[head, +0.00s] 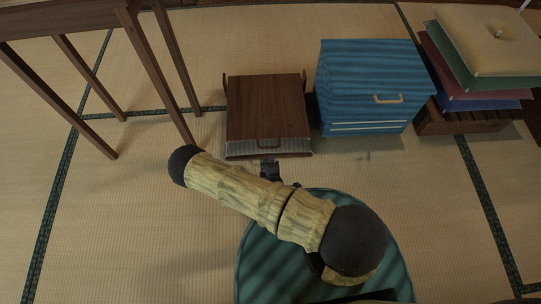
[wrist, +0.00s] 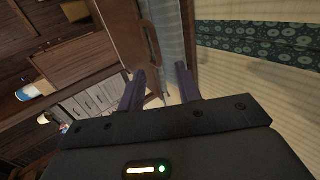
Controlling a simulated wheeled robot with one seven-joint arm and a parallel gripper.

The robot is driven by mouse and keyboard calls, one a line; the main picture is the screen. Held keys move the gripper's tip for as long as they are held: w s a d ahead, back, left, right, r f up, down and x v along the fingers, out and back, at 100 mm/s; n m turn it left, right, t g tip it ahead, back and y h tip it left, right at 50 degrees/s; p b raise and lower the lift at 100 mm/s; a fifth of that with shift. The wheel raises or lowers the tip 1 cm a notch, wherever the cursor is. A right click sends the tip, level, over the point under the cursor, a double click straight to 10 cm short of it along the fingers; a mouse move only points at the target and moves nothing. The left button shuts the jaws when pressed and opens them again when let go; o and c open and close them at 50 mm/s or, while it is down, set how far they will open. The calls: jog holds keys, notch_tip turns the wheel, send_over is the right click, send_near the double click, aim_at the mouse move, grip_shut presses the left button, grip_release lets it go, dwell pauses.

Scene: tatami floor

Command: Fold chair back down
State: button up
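The likely chair is a low brown wooden piece (head: 267,105) in the middle of the head view. Whether the panel is the chair back, I cannot tell. My gripper (head: 270,170) is just in front of this near edge, partly hidden by my arm. In the wrist view my gripper (wrist: 161,70) has its fingers apart, with nothing clearly held between them. The panel's handle (wrist: 150,36) shows just beyond the fingertips; contact is unclear.
A blue chest (head: 368,85) with an orange handle stands close on the right. Stacked cushions (head: 488,45) sit on a slatted wooden base (head: 465,120) farther right. A wooden table (head: 70,17) with slim legs stands at left. Tatami at the left front is clear.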

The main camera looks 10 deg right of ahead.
jog(key=v, duration=0.3)
jog(key=shift+r+p, duration=0.15)
jog(key=shift+p, duration=0.2)
